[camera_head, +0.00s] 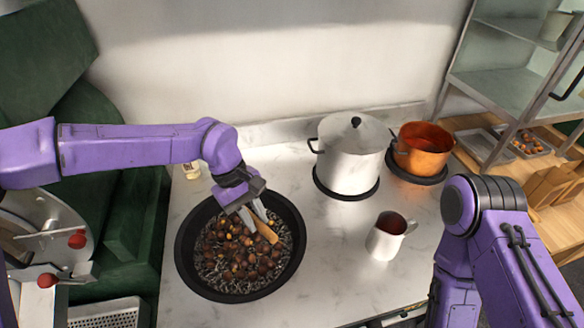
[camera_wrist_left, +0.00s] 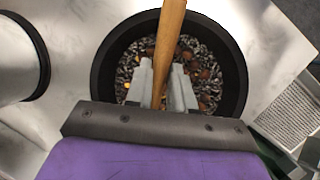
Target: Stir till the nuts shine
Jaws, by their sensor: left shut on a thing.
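A round black pan (camera_head: 187,262) stands on the pale counter. Several brown chestnuts (camera_head: 236,262) lie in it on a bed of dark and grey bits. My left gripper (camera_head: 249,212) is over the back part of the pan. It is shut on a wooden tool (camera_head: 266,231), whose handle also shows between the fingers in the left wrist view (camera_wrist_left: 169,40). The tool's working end is hidden, so I cannot tell how deep it sits. My right arm stands at the right of the head view, and its gripper is out of view.
A white lidded pot (camera_head: 350,160) and a copper pot (camera_head: 423,150) stand on round dark plates behind right of the pan. A white jug (camera_head: 385,237) stands right of the pan. A metal shelf (camera_head: 500,75) is at the back right. The counter between pan and jug is clear.

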